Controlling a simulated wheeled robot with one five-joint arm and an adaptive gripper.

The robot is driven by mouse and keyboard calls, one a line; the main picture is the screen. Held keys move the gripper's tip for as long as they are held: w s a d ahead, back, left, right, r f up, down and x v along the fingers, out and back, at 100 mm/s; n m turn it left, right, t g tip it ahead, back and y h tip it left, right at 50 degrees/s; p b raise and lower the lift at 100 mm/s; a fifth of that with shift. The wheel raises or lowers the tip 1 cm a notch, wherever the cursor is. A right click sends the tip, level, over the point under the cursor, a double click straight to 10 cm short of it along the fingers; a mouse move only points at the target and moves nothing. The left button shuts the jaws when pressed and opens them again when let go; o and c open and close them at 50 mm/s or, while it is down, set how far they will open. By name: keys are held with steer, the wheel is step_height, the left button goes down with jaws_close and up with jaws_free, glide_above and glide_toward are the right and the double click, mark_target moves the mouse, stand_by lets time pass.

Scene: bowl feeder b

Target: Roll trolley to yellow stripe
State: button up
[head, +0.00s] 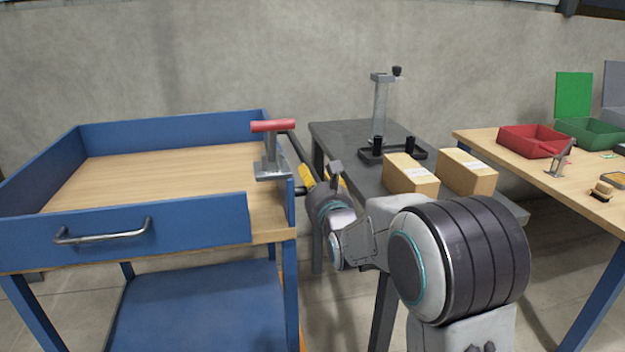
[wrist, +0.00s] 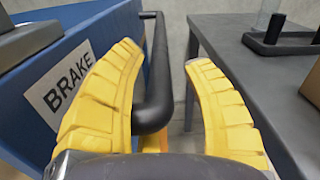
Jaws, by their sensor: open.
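The trolley (head: 165,232) is blue with a wooden top and stands at the left in the head view; its side (wrist: 90,20) fills the left of the wrist view. Its black push handle (head: 298,150) sticks out on the right side. My gripper (head: 324,178) is at this handle with its yellow fingers open. In the wrist view, the handle bar (wrist: 160,70) runs between the open fingers (wrist: 164,55), closer to the left finger. A red-handled brake lever (head: 272,140) stands up at the trolley's right edge, by a BRAKE label (wrist: 60,86). I cannot make out the yellow stripe clearly.
A wooden workbench (head: 500,146) with a red bin (head: 533,141) is farther right. A concrete wall closes the back.

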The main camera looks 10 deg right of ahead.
steer(key=shift+w, duration=1.2)
steer(key=shift+o, duration=0.2)
jaws_close()
